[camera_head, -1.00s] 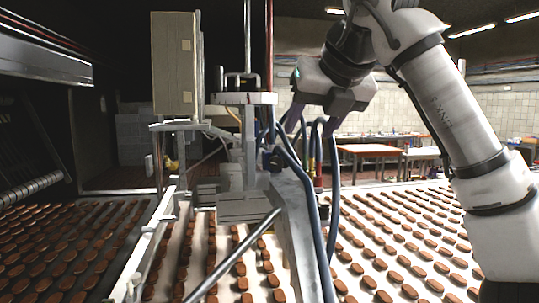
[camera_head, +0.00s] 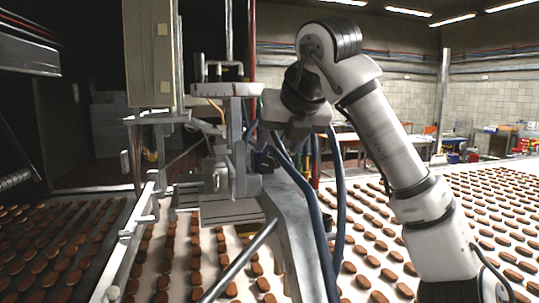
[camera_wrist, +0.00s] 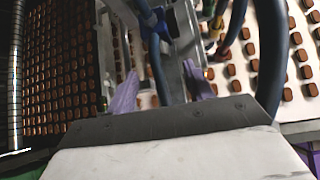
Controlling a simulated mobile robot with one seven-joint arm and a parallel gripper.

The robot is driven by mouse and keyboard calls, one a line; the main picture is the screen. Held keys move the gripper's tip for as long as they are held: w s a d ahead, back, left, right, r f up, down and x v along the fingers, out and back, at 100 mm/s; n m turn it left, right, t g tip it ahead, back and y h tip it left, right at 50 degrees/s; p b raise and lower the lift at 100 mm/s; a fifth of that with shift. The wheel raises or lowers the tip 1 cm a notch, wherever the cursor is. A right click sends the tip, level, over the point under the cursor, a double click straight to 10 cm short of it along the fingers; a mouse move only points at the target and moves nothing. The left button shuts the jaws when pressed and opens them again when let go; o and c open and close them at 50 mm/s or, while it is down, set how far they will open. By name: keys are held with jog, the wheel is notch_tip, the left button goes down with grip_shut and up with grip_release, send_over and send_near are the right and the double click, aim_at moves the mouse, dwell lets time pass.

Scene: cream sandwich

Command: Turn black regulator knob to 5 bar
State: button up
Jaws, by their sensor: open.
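My gripper (camera_head: 284,146) hangs in front of the cream machine, beside its metal column and among blue hoses (camera_head: 331,190). In the wrist view its two purple fingers (camera_wrist: 160,72) stand wide apart with nothing held between them. A small dark blue fitting (camera_wrist: 152,18) shows beyond the fingertips in the wrist view, apart from them. I cannot clearly make out the black regulator knob or its scale in either view; the hoses and my gripper cover part of that area in the head view.
Rows of brown biscuits lie on the white conveyor (camera_head: 455,187) at the right. A beige control box (camera_head: 150,52) stands upper left. A slanted metal bar (camera_head: 240,258) crosses in front. Hoses run close to my gripper; the space above the right conveyor holds my arm.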

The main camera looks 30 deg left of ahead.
aim_at(270, 161)
jog(key=p+x, duration=0.1)
jog(key=x, duration=0.5)
jog(key=shift+w+a+f+p, duration=0.15)
jog(key=shift+a+f+p, duration=0.1)
jog(key=shift+p, duration=0.05)
jog(key=c, duration=1)
jog(key=shift+w+d+f+m+g+y+b, duration=0.15)
jog(key=shift+m+g+y+b, duration=0.3)
jog(key=shift+m+g+y, duration=0.05)
jog(key=shift+g+y, duration=0.3)
jog(key=shift+y, duration=0.1)
jog(key=shift+o, duration=0.2)
jog(key=o, duration=1)
jog(key=shift+c, duration=0.2)
